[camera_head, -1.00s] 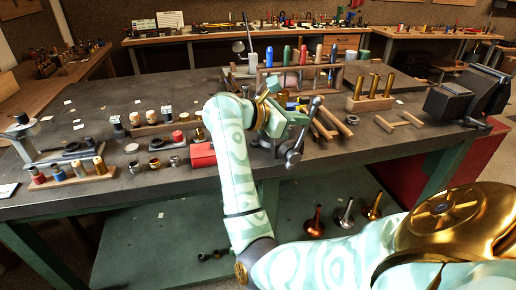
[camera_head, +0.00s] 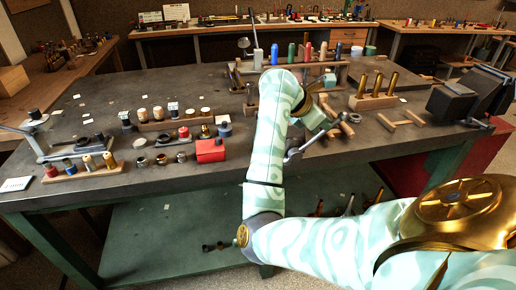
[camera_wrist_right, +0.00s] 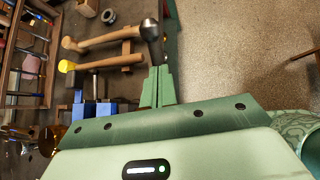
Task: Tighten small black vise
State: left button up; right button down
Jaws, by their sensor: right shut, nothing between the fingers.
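My right gripper (camera_head: 316,116) is over the front edge of the workbench, partly hidden by my forearm. In the right wrist view its green fingers (camera_wrist_right: 158,88) are closed together and empty. A dark rounded metal knob (camera_wrist_right: 150,30) lies just past the fingertips there; I cannot tell whether they touch it. In the head view, a grey ball-ended handle (camera_head: 292,157) sticks out at the bench edge just below the gripper. The vise body behind it is mostly hidden by my arm. A larger black vise (camera_head: 455,101) stands at the bench's right end. My left gripper is not in view.
A red box (camera_head: 210,150) sits at the front edge left of my arm. Wooden-handled mallets (camera_wrist_right: 105,40) lie close beside the fingers in the wrist view. A wooden block with brass cylinders (camera_head: 374,101) stands to the right. The bench top (camera_head: 390,145) is clear near the front right.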

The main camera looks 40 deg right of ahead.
dwell(0.4)
jog(key=p+v, duration=0.3)
jog(key=v, duration=1.3)
jog(key=shift+a, duration=0.1)
